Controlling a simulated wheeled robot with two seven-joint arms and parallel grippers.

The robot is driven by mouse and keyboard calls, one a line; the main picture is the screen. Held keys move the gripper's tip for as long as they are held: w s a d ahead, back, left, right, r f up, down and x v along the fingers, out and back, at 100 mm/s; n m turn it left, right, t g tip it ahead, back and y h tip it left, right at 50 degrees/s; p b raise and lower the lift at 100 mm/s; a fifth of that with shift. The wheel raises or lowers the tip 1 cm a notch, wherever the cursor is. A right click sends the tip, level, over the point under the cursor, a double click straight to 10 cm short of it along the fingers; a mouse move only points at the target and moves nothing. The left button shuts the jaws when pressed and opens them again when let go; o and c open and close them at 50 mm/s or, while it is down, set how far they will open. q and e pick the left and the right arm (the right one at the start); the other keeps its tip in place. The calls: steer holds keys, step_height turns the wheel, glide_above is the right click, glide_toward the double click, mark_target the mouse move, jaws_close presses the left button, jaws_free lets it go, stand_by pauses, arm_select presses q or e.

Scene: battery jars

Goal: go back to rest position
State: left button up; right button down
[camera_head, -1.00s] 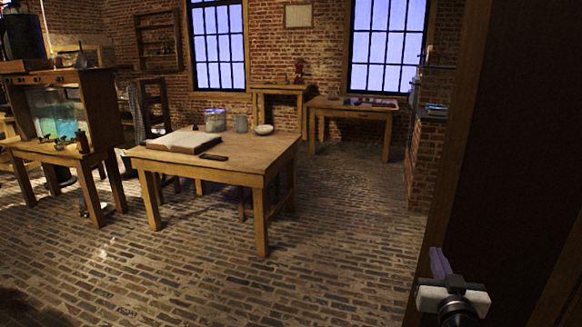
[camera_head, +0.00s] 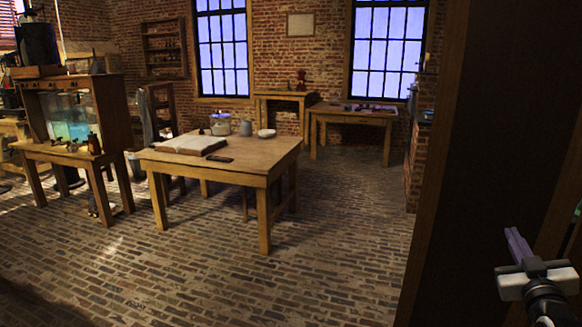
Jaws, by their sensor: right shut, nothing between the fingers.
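My right gripper (camera_head: 517,245) is at the lower right of the head view, with purple fingers pointing up and a white and black body. Its fingers are together with nothing between them. It is in front of a dark wooden panel and apart from the tables. My left gripper is out of view. On the middle wooden table (camera_head: 262,160), well ahead, are an open book (camera_head: 190,144), a glass jar (camera_head: 220,124), a grey mug (camera_head: 246,128), a white bowl (camera_head: 267,133) and a small dark flat item (camera_head: 220,159).
A tall dark wooden panel (camera_head: 480,130) fills the right side close by. A table with a cabinet and tank (camera_head: 72,118) stands at left. Another table (camera_head: 350,115) stands by the back window. The brick floor (camera_head: 250,285) in front is clear.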

steer(key=s+d+r+n+h, duration=0.1)
steer(key=s+d+r+n, duration=0.2)
steer(key=d+r, duration=0.65)
steer(key=s+a+f+n+g+y, duration=0.15)
steer(key=s+a+f, duration=0.35)
steer(key=f, duration=0.6)
steer(key=s+a+f+n+g+y, duration=0.1)
steer(key=s+a+f+g+y, duration=0.15)
steer(key=a+f, duration=0.7)
steer(key=s+a+f+n+g+y, duration=0.1)
steer(key=s+a+f+y, duration=0.3)
steer(key=f, duration=0.8)
steer(key=s+a+f+g+y, duration=0.1)
steer(key=s+a+f+g, duration=0.2)
steer(key=s+a+f, duration=0.55)
steer(key=s+a+f+g, duration=0.3)
steer(key=s+a+f, duration=0.25)
steer(key=s, duration=0.65)
steer(key=a+m+t+y, duration=0.1)
steer(key=a+m, duration=0.4)
steer(key=a, duration=0.6)
steer(key=shift+w+a+f, duration=0.15)
steer(key=shift+w+a, duration=0.05)
steer(key=shift+w, duration=0.2)
